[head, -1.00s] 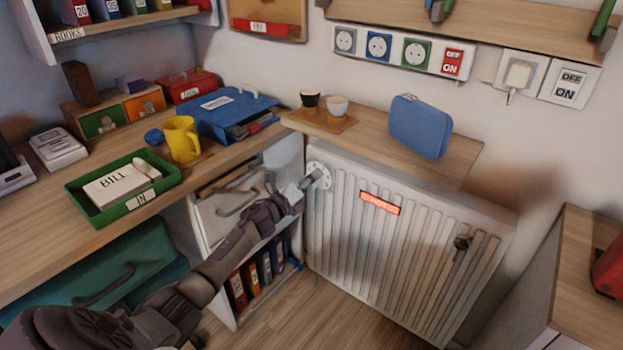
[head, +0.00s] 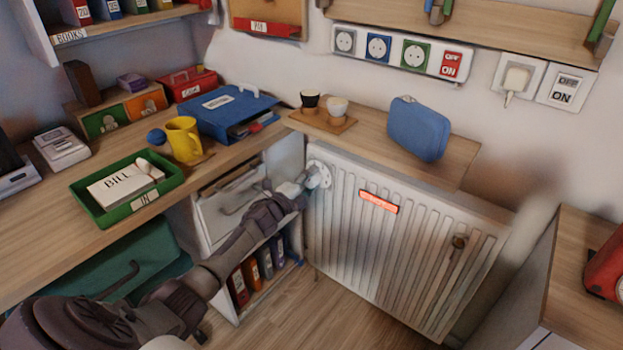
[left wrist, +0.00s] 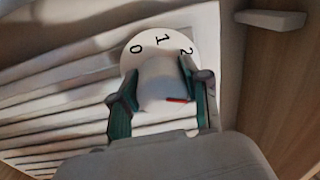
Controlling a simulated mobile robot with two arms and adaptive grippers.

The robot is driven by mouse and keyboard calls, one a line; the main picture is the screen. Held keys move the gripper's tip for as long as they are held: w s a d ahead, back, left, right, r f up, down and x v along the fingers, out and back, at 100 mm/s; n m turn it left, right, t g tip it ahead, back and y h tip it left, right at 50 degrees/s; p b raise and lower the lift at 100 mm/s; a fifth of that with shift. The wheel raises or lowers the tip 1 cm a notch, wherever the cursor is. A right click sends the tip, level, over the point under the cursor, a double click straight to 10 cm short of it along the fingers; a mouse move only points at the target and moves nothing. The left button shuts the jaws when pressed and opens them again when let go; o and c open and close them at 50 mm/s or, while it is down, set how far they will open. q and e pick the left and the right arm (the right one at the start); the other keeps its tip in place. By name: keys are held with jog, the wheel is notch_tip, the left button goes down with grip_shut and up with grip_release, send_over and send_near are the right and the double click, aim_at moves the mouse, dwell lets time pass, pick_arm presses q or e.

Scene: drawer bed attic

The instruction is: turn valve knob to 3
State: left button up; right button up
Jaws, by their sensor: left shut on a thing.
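The white valve knob (left wrist: 163,82) sits on a round white dial (left wrist: 138,47) at the top left corner of the radiator (head: 400,250). In the left wrist view the dial shows 0, 1 and 2; the rest of it is hidden behind the knob and fingers. A red mark on the knob lies close to the finger on the right of that view. My left gripper (head: 298,190) is shut on the knob, and its two fingers (left wrist: 162,97) are on either side of it. The dial also shows in the head view (head: 322,172). My right gripper is out of view.
A wooden shelf (head: 455,170) with a blue case (head: 418,128) and two cups is above the radiator. An open cabinet with binders (head: 262,265) is left of it. The desk (head: 40,230) holds a green tray (head: 105,220). Clear floor lies below.

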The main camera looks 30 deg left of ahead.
pick_arm(q)
jog(key=shift+f, duration=0.1)
dwell(0.3)
jog(key=o, duration=1.1)
jog(key=shift+o, duration=0.2)
jog(key=shift+s, duration=0.15)
jog(key=s+a, duration=0.1)
jog(key=s, duration=1)
jog(key=shift+s, duration=0.35)
jog(key=shift+f, duration=0.1)
